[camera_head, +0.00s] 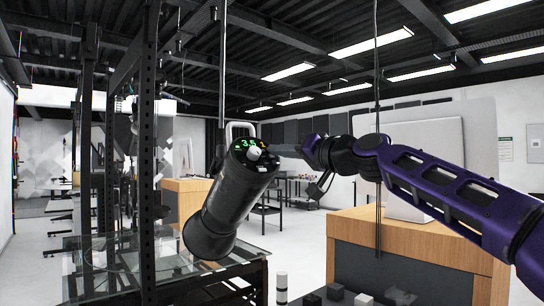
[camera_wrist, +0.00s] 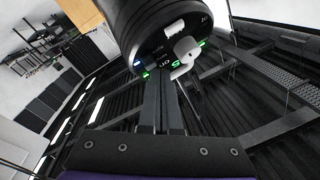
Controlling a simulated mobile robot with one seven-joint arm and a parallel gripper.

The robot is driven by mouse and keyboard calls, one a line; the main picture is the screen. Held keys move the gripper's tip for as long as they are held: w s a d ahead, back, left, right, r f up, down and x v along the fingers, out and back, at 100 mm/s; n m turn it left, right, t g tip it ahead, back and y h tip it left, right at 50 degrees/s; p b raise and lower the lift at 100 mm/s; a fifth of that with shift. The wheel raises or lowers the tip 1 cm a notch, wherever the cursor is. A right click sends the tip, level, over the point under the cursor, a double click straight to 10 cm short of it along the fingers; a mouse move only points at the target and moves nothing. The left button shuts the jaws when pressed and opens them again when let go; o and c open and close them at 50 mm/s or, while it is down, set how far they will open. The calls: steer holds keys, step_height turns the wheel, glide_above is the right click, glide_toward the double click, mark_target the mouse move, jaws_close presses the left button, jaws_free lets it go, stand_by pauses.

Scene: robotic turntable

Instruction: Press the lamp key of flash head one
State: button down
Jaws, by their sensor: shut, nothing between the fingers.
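The flash head (camera_head: 228,202) is a black cylinder hanging tilted from a pole, its control panel facing up and right. The panel shows green digits and a pale round knob (camera_head: 254,153). In the wrist view the flash head (camera_wrist: 140,22) fills the top, with the white knob (camera_wrist: 187,48) and small green and blue lights on its panel. My gripper (camera_head: 278,150) is at the right side of the panel. In the wrist view my gripper (camera_wrist: 158,80) is shut and empty, its tips at the panel's lower edge. Contact is unclear, and I cannot make out the lamp key.
A glass-topped table (camera_head: 185,264) stands below the flash head, beside a dark perforated upright (camera_head: 147,170). A wooden counter (camera_head: 420,248) is at the lower right, under my arm. Small dark and white blocks (camera_head: 335,292) sit at the bottom.

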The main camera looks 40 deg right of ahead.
stand_by(0.4)
steer(key=shift+s+r, duration=0.55)
steer(key=s+r+p, duration=0.1)
steer(key=s+r, duration=0.3)
steer(key=shift+s+p, duration=0.3)
steer(key=shift+p, duration=0.05)
steer(key=shift+a+f, duration=0.1)
steer(key=shift+a, duration=0.1)
stand_by(0.3)
